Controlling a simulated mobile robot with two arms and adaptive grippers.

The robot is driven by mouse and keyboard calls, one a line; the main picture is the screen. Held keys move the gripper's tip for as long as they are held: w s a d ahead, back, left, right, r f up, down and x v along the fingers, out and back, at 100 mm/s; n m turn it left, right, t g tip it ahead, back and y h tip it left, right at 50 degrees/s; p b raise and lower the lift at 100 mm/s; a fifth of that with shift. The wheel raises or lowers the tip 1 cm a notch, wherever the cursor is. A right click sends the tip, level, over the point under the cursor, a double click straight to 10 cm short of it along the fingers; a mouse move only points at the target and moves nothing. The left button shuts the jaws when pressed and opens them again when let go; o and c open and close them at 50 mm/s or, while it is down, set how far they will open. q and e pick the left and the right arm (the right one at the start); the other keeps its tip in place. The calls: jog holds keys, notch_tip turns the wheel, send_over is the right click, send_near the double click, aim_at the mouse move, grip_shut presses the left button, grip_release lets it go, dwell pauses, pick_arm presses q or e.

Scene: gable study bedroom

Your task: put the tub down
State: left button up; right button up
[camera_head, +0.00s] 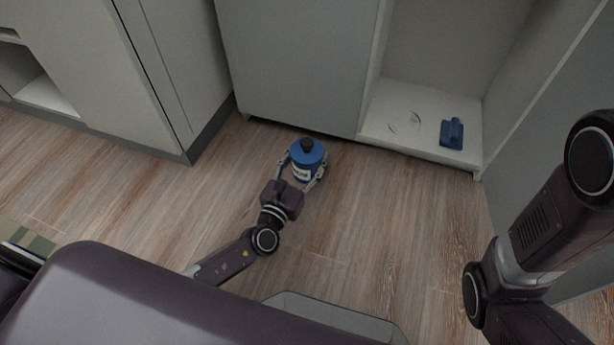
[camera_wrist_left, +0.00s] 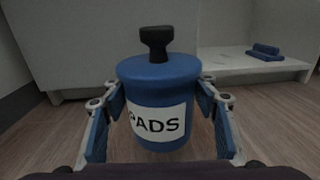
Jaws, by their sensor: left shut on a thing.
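The tub (camera_head: 308,155) is a blue cylinder with a black knob on its lid and a white label. In the left wrist view the tub (camera_wrist_left: 158,80) stands upright and its label reads "PADS". My left gripper (camera_head: 302,170) is shut on the tub, with one finger on each side of it. The tub is over the wooden floor in front of the grey cabinet; I cannot tell whether its base touches the floor. My right arm shows at the right of the head view, but its gripper is out of view.
An open cabinet compartment (camera_head: 400,108) at the upper right holds a blue object (camera_head: 452,134) and thin curved pieces (camera_head: 415,119). A grey cabinet front (camera_head: 295,65) stands behind the tub. Another cabinet (camera_head: 90,70) is at the left. Bare floor (camera_head: 385,220) lies right of the tub.

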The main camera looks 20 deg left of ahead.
pick_arm(q)
jog(key=shift+w+f+b, duration=0.1)
jog(key=shift+f+b, duration=1.8)
jog(key=shift+f, duration=0.65)
jog(key=shift+r, duration=0.1)
jog(key=o, duration=1.7)
jog(key=shift+f, duration=0.25)
